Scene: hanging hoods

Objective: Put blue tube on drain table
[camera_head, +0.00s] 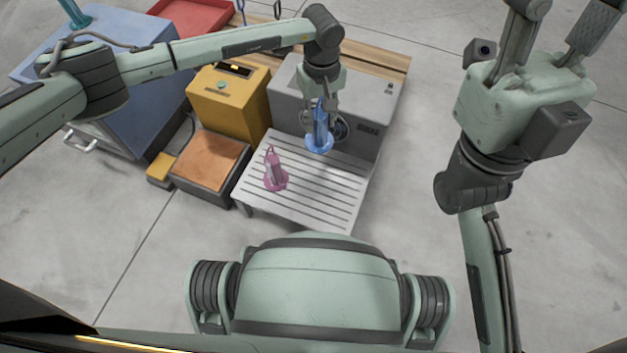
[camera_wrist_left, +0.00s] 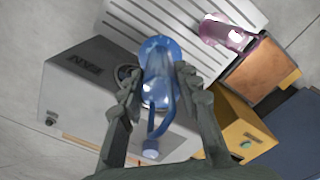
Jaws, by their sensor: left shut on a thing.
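The blue tube (camera_head: 320,132) has a wide round flange at its lower end and stands roughly upright in my left gripper (camera_head: 322,104), over the back right part of the drain table (camera_head: 308,205). In the left wrist view, the fingers of my left gripper (camera_wrist_left: 158,88) are on both sides of the blue tube (camera_wrist_left: 155,75). I cannot tell whether its flange touches the slatted top. A pink tube (camera_head: 275,172) stands on the left part of the drain table. My right gripper (camera_head: 555,38) is raised at the upper right, away from the table, with its fingers spread apart.
A grey machine (camera_head: 285,95) stands directly behind the drain table. A yellow box (camera_head: 228,100) and a brown-topped pad (camera_head: 208,160) are to its left. A blue cabinet (camera_head: 120,65) and a red tray (camera_head: 195,15) are farther off. Slats at the table's front right are bare.

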